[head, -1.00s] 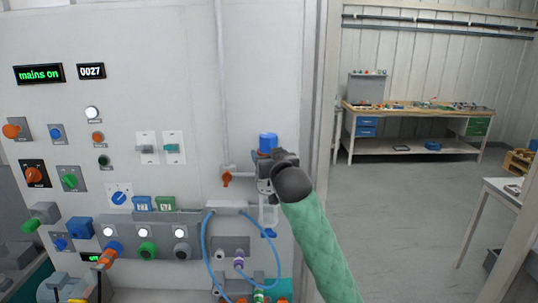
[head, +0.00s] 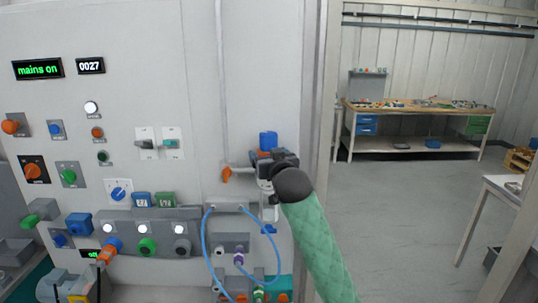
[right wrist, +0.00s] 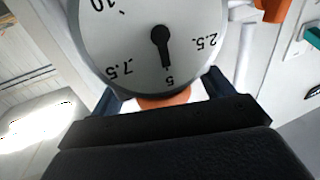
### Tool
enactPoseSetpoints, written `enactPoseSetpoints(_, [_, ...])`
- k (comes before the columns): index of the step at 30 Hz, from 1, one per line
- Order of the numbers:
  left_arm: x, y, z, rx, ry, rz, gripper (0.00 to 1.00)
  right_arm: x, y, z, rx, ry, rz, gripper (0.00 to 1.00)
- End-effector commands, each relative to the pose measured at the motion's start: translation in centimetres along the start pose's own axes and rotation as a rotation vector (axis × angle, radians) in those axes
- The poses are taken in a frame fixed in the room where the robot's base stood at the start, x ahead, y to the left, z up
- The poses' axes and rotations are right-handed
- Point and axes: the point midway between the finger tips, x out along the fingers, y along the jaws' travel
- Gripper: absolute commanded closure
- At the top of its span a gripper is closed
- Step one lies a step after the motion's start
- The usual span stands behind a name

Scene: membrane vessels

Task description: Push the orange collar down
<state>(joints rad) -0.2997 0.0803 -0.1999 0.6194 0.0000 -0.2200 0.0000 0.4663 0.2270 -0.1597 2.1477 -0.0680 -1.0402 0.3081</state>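The orange collar (head: 265,152) shows as a thin band under a blue cap (head: 268,139) on the pipe fitting at the panel's right side. My right gripper (head: 268,163) is at the fitting, just below the cap, and its wrist hides part of it. In the right wrist view a strip of the collar (right wrist: 165,99) shows below a round dial. My right gripper's dark fingers (right wrist: 163,100) stand apart on either side of it, with gaps visible. Contact cannot be made out. My left gripper is not in view.
The white dial (right wrist: 150,40) with a black needle near 5 sits close in front of the right wrist camera. An orange valve handle (head: 226,174) is left of the gripper. Blue hoses (head: 204,245) hang below. Open floor lies right of the panel.

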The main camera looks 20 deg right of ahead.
Motion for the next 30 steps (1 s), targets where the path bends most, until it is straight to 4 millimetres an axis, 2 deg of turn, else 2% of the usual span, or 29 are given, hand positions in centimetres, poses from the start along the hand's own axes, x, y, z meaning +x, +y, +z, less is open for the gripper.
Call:
enactPoseSetpoints(7, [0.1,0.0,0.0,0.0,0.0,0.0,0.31,-0.1,0.0,-0.1,0.0,0.003,0.0,0.2])
enactPoseSetpoints(10, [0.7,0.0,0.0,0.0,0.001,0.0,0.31,-0.8,0.0,0.1,0.0,0.004,0.0,0.2])
enactPoseSetpoints(18, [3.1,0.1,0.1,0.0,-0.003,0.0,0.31,-4.9,0.0,0.4,0.001,0.004,-0.001,0.2])
enactPoseSetpoints(20, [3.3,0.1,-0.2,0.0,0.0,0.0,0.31,-5.7,0.0,0.2,0.001,0.004,-0.001,0.2])
enactPoseSetpoints(22, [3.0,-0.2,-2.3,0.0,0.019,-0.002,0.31,-6.4,0.0,0.2,0.001,0.003,-0.001,0.2])
enactPoseSetpoints(24, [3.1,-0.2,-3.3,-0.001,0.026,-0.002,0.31,-7.0,0.0,0.1,0.001,0.003,-0.001,0.2])
enactPoseSetpoints(30, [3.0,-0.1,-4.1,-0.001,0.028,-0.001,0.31,-7.8,0.0,0.0,0.0,0.001,0.0,0.2])
